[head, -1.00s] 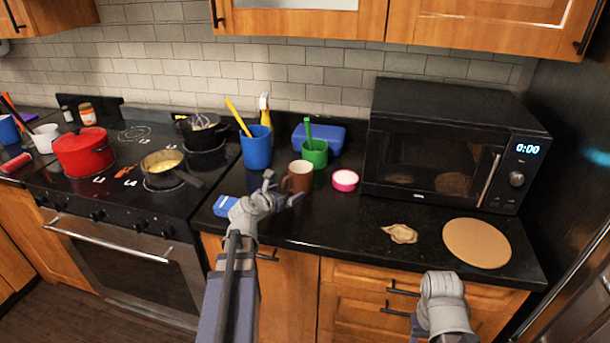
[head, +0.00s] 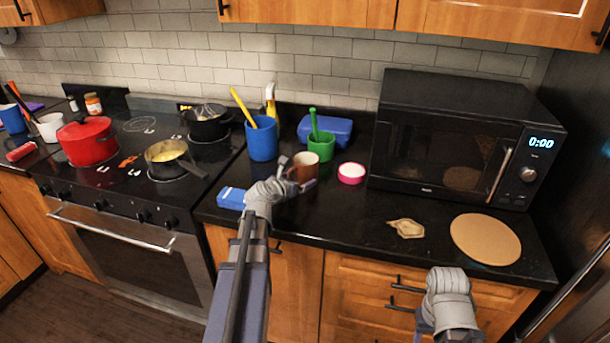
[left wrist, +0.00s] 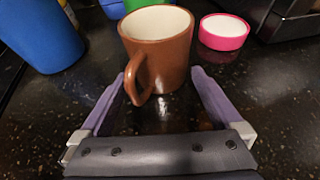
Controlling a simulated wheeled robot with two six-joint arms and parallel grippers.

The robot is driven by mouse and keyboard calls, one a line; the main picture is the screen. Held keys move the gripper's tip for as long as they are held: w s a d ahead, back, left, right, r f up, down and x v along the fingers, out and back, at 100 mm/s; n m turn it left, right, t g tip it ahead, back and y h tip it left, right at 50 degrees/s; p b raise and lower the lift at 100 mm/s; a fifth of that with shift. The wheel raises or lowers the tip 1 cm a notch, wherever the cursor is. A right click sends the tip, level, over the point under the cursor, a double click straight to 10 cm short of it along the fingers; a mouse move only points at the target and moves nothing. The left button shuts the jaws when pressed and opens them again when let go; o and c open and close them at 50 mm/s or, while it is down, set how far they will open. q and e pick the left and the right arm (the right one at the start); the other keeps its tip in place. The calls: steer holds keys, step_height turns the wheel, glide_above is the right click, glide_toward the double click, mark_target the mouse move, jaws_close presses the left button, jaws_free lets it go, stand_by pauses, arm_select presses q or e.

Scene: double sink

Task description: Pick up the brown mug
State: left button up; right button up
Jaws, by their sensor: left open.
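The brown mug (head: 304,168) stands upright on the black counter, with a pale inside. In the left wrist view the mug (left wrist: 165,52) is close ahead, its handle turned toward my left gripper (left wrist: 165,82). The two purple fingers are spread on either side of the handle and the lower mug, and nothing is gripped. In the head view my left gripper (head: 294,176) is low at the front of the mug and partly covers it. My right arm shows at the lower right, but its fingers cannot be made out.
A pink and white round dish (head: 351,173) stands right of the mug. Behind are a green cup (head: 321,147) and a blue cup (head: 262,140) with utensils. A blue box (head: 231,198) lies left of my gripper. A microwave (head: 455,140) stands at the right.

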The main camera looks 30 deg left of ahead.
mark_target(301, 179)
arm_select(q)
steer(key=b+x, duration=0.1)
steer(key=x, duration=0.3)
steer(key=shift+f, duration=0.1)
steer(key=shift+c, duration=0.2)
steer(key=c, duration=1.3)
step_height(301, 179, up, 10)
steer(key=p, duration=1)
